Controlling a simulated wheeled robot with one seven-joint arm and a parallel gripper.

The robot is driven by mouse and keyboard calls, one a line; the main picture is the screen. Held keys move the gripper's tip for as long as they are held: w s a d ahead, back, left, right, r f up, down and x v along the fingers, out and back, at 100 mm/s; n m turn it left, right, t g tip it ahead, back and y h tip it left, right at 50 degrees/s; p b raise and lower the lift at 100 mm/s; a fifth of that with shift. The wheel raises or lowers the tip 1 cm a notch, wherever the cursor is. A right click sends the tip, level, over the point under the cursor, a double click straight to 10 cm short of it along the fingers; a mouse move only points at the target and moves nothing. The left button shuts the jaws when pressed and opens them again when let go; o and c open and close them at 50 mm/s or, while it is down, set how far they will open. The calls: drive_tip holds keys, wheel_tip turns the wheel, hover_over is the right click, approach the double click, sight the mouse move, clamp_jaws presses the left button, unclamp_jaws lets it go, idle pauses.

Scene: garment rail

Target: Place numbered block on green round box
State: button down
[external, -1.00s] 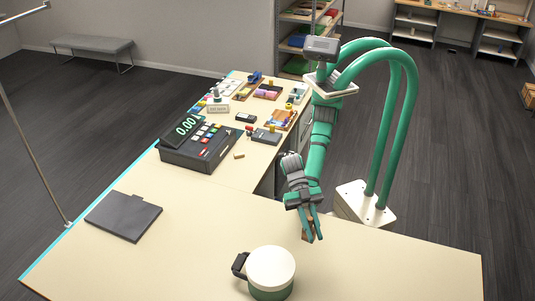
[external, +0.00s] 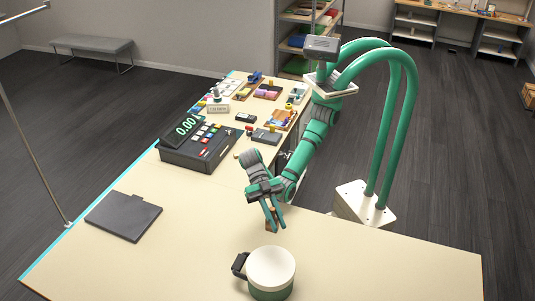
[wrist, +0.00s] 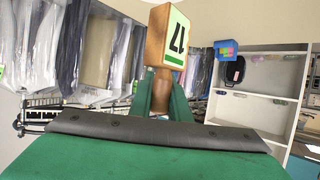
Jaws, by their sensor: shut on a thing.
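The numbered block (wrist: 168,38) is wooden, with a black 17 and a green line on a pale face in the wrist view. My gripper (wrist: 161,98) is shut on the block's narrower brown part, and the numbered end sticks out beyond the fingertips. In the external view my gripper (external: 275,221) points down over the table, with the small brown block (external: 269,219) partly hidden between its fingers. The green round box (external: 271,292) has a white lid and a dark clip on its left side. It stands on the table in front of my gripper, apart from it.
A dark flat folder (external: 123,216) lies at the left of the table (external: 390,270). A black cash register (external: 200,148) stands behind, with trays and small goods beyond it. The tabletop right of the round box is clear.

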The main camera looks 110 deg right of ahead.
drive_tip(key=shift+w+a+f, duration=0.9)
drive_tip(key=shift+w+f, duration=0.05)
drive_tip(key=shift+f, duration=0.75)
drive_tip(key=shift+w+a+f, duration=0.85)
drive_tip(key=shift+w+f, duration=0.1)
drive_tip(key=shift+f, duration=0.8)
drive_tip(key=shift+w+a+f, duration=0.9)
drive_tip(key=shift+w+f, duration=0.05)
drive_tip(key=shift+f, duration=0.75)
drive_tip(key=shift+f, duration=0.15)
drive_tip(key=c, duration=1.7)
unclamp_jaws()
drive_tip(key=shift+o, duration=0.2)
drive_tip(key=shift+w+d+r, duration=0.1)
drive_tip(key=shift+d+r, duration=0.05)
drive_tip(key=shift+r, duration=0.1)
drive_tip(key=v, duration=1.1)
drive_tip(key=shift+d, duration=0.3)
drive_tip(key=shift+s+a, duration=0.1)
drive_tip(key=shift+s, duration=0.1)
